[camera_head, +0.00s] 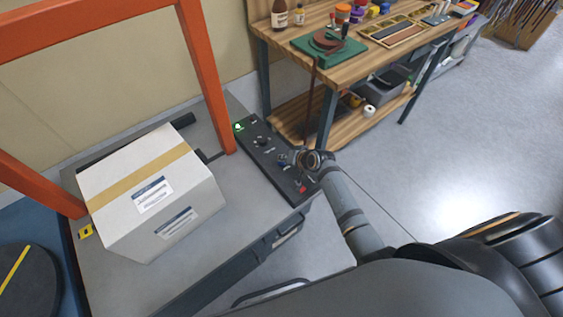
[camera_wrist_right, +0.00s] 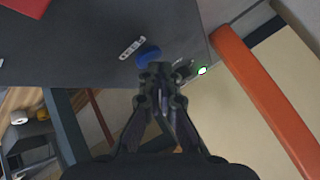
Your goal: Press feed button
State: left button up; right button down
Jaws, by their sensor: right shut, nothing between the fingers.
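A dark control panel (camera_head: 252,139) runs along the right edge of the grey machine table. It carries a lit green lamp (camera_head: 239,127), a dark knob, a blue button and a red control (camera_head: 302,190). The blue button shows best in the right wrist view (camera_wrist_right: 148,52), with a white label (camera_wrist_right: 132,48) beside it, too small to read. My right gripper (camera_head: 287,159) is shut and empty over the panel, close to the blue button. In the wrist view its fingertips (camera_wrist_right: 160,74) partly cover the button's edge; contact cannot be told. My left gripper is not in view.
A taped cardboard box (camera_head: 150,190) sits on the machine table under an orange frame (camera_head: 206,75). A wooden workbench (camera_head: 335,75) with tools and bottles stands behind the panel. Open floor lies to the right.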

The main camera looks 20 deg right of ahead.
aim_at(283, 163)
jog(key=shift+f, duration=0.3)
jog(key=shift+r, duration=0.1)
dwell(0.4)
jog(key=shift+r+p, duration=0.75)
jog(key=shift+p, duration=0.05)
notch_tip(283, 163, up, 5)
jog(key=p, duration=0.5)
jog(key=shift+r, duration=0.1)
dwell(0.5)
